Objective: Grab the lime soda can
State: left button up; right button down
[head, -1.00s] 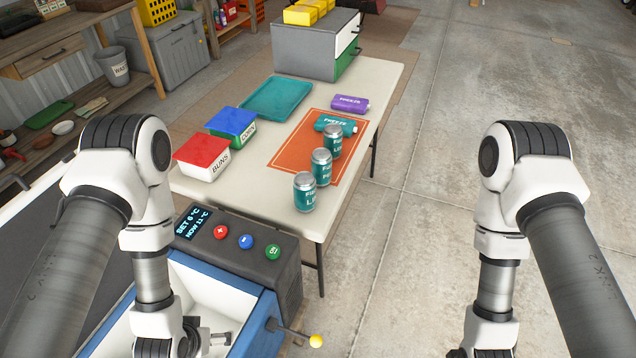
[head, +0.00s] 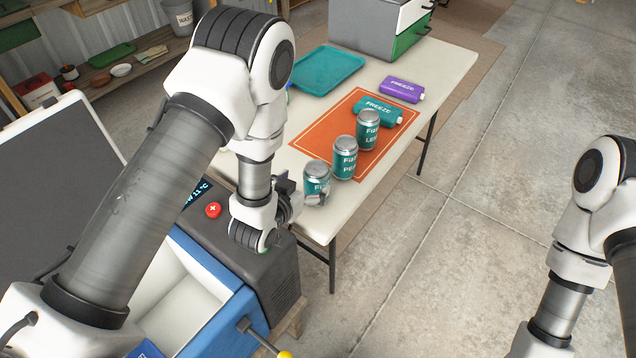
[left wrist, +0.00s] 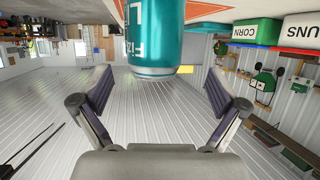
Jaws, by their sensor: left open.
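The nearest teal can (head: 317,175), with a silver top, stands upright at the table's near end. Its label is partly hidden in the head view; in the left wrist view the can (left wrist: 155,35) shows a second line starting with L. My left gripper (head: 303,194) is at this can's near side, partly hidden by my wrist. In the left wrist view my left gripper (left wrist: 160,95) is open, with the can ahead between the finger lines and nothing gripped. My right gripper is out of view; only its arm shows at right.
Two similar cans stand just behind: a middle can (head: 345,160) marked PE and a far can (head: 368,130) marked LE. A teal freeze pack (head: 380,112) lies on the orange mat (head: 312,142). The open blue cooler (head: 215,270) stands at the near left.

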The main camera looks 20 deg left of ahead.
pick_arm(q)
jog(key=x, duration=0.3)
jog(key=p+x, duration=0.1)
jog(key=x, duration=0.1)
jog(key=shift+w+d+f, duration=0.2)
jog(key=shift+d, duration=0.15)
jog(key=shift+a, duration=0.1)
jog(key=c, duration=1.5)
